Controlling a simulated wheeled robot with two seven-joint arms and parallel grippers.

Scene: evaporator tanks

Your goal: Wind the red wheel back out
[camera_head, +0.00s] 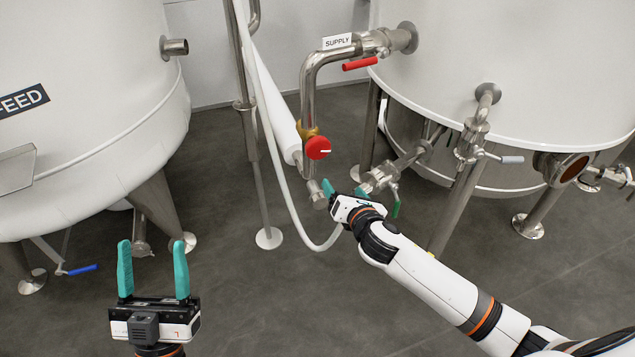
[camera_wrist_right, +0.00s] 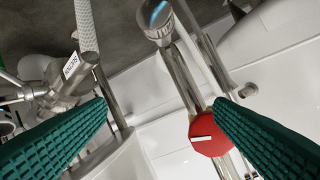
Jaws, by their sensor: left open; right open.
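The red wheel (camera_head: 318,147) is a small round knob with a white mark, on a brass fitting (camera_head: 308,132) of the steel supply pipe. My right gripper (camera_head: 345,190) is open and empty, just below and right of the wheel in the head view. In the right wrist view, the red wheel (camera_wrist_right: 207,137) shows beside the tip of the right-hand finger, which covers part of its edge. The wheel is not between the fingers, and I see no clear contact. My left gripper (camera_head: 153,272) is open and empty, low at the left, far from the wheel.
A red lever (camera_head: 359,63) sits by the SUPPLY label (camera_head: 338,42) above the wheel. A green-handled valve (camera_head: 396,203) is close right of my right gripper. A hose (camera_head: 291,207) hangs left of the pipe.

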